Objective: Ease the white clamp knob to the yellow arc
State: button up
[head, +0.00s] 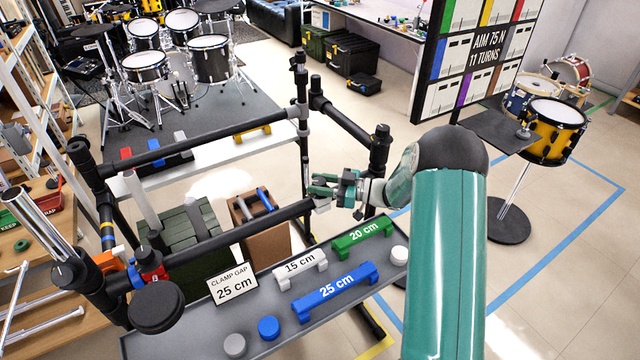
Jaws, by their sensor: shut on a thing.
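My gripper (322,186), at the end of my green and white arm, is shut at the right end of the lower black rack bar (240,229). A small pale piece (322,203) shows just under the fingers and seems to be the white clamp knob. The fingers hide much of it, so its angle is not readable. I cannot make out the yellow arc at the clamp.
A grey shelf (200,342) below holds blue (336,286), white (301,268) and green (363,234) gauges, round knobs and a "CLAMP GAP 25 cm" sign (233,284). Black posts (379,150) stand close around my gripper. A board (482,60) reads "AIM 75 N 11 TURNS".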

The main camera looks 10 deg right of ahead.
jog(key=shift+r+n+g+y, duration=0.1)
jog(key=shift+n+g+y, duration=0.3)
jog(key=shift+n+g, duration=0.3)
jog(key=o, duration=1)
jog(key=v, duration=1.3)
jog(key=shift+d, duration=0.35)
jog(key=shift+r, duration=0.1)
